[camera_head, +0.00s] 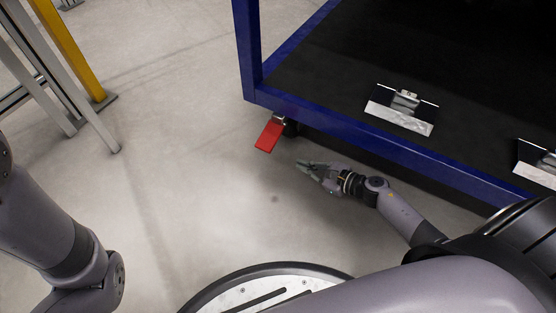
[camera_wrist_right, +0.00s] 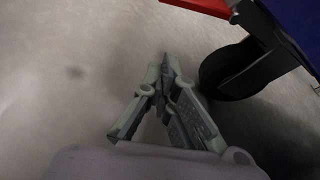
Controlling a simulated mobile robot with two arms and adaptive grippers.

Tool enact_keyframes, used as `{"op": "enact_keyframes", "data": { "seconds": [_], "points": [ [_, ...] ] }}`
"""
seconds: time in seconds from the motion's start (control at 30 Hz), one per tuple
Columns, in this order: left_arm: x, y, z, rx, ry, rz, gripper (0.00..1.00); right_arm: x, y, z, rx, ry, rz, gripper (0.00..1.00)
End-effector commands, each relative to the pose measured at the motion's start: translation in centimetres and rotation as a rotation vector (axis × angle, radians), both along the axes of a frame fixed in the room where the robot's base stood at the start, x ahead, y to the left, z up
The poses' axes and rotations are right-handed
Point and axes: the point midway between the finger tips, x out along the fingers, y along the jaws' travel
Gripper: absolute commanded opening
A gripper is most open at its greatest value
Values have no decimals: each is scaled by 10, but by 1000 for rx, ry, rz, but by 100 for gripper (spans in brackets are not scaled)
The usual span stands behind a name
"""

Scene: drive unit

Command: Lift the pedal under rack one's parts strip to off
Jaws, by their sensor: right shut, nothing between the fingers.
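The red pedal (camera_head: 268,135) sticks out from the caster at the near left corner of the blue rack (camera_head: 350,142). In the right wrist view the red pedal (camera_wrist_right: 200,6) shows only in part, at the top edge, above the black caster wheel (camera_wrist_right: 236,72). My right gripper (camera_head: 301,164) is shut and empty, low over the floor, to the right of and nearer than the pedal, and apart from it. In the right wrist view its fingertips (camera_wrist_right: 164,62) meet just left of the wheel. My left gripper is out of view; only my left arm shows.
Metal brackets (camera_head: 402,108) sit on the rack's black shelf (camera_head: 330,80). A yellow post (camera_head: 75,50) and grey metal legs (camera_head: 95,125) stand at the upper left. The light floor (camera_head: 180,160) left of the pedal is clear.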

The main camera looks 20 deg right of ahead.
Motion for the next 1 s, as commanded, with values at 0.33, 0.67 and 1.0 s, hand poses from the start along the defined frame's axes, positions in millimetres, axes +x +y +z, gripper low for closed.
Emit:
{"op": "enact_keyframes", "data": {
  "seconds": [0.33, 0.67, 1.0],
  "points": [
    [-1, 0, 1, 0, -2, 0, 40, 0, -2, -2, -17, -3, 2, 0],
    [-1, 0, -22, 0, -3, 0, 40, 35, 20, -19, -15, -6, 3, 0],
    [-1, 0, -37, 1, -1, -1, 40, 79, 51, -19, -20, -5, 5, 0]
  ]
}}
